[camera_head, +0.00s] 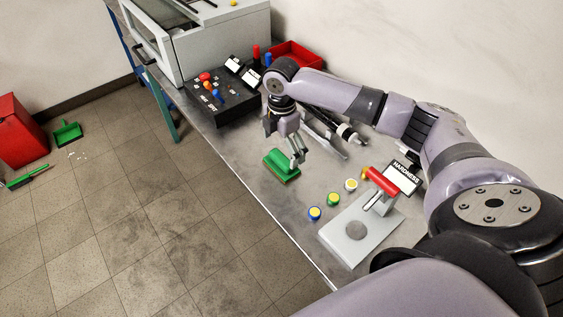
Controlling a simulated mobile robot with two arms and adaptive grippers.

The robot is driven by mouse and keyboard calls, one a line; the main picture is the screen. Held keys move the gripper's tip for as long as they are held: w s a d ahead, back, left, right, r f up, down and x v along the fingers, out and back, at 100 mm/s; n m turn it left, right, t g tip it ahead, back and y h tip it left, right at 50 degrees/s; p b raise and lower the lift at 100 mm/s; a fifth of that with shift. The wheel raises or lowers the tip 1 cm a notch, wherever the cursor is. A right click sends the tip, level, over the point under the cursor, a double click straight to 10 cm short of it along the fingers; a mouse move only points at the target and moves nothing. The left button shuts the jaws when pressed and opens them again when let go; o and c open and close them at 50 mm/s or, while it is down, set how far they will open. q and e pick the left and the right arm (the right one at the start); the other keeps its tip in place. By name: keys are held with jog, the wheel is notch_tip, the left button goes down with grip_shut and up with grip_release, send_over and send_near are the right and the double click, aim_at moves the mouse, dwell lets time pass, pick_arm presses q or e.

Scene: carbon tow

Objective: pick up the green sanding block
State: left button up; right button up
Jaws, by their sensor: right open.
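The green sanding block (281,165) lies on the grey metal table (237,157), near the table's front edge. It has a green top and a brownish underside. My right gripper (296,160) is open and comes down from above at the block. One finger shows in front of the block's right end, and whether it touches the block I cannot tell. The other finger is partly hidden. My left gripper is not in the view.
A black control box (226,108) with coloured knobs stands further back. A hardness tester (357,229) with a red handle and several coloured round pieces are nearer. A red tray (296,56) sits by the wall. Bare table lies left of the block.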

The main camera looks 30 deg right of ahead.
aim_at(282, 157)
jog(key=f, duration=0.2)
jog(key=f+p, duration=0.1)
jog(key=f, duration=0.2)
jog(key=shift+w+d, duration=0.1)
jog(key=shift+w, duration=0.1)
jog(key=shift+c, duration=0.3)
jog(key=c, duration=1.1)
jog(key=shift+c, duration=0.2)
